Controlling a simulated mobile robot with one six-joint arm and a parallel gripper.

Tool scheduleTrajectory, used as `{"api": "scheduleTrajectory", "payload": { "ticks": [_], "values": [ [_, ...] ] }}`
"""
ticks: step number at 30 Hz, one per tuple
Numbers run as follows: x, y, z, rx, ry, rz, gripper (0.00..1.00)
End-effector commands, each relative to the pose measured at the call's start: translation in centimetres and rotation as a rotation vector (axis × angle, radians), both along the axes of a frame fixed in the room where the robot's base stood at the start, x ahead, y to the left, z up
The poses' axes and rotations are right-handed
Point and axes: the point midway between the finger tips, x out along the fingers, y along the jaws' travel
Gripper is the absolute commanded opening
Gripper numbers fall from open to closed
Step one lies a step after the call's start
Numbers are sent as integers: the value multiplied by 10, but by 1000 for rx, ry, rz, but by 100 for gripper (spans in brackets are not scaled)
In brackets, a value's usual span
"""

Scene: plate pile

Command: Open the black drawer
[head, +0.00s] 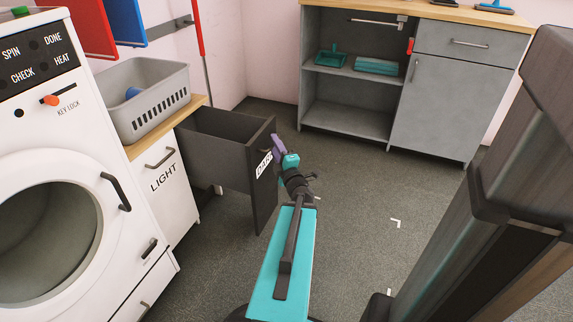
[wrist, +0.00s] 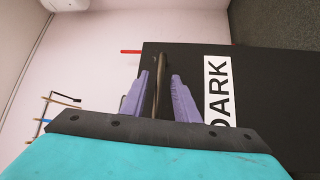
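The black drawer (head: 222,157) stands pulled far out of its cabinet, and its open inside shows from above. Its tall front carries a white "DARK" label, which also shows on the black front (wrist: 265,95) in the wrist view. My gripper (head: 277,143) is at the upper part of that front. In the wrist view, the purple fingers of my gripper (wrist: 160,75) stand apart, with the drawer's bar handle (wrist: 157,90) between them. A gap shows on each side of the bar. In the head view the handle is hidden by my gripper.
A white "LIGHT" drawer (head: 164,190) is shut beside it, under a grey basket (head: 145,95). A white washing machine (head: 60,190) stands at left. A grey cabinet (head: 445,110) stands at the back. The floor (head: 360,190) between is clear.

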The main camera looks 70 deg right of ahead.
Motion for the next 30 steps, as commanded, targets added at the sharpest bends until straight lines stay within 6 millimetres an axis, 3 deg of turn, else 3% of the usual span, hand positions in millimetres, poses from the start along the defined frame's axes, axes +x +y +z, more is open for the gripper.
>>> {"api": "scheduleTrajectory", "payload": {
  "ticks": [30],
  "values": [
    [-37, 37, -4, 2, 1, -2, 28]
  ]
}}
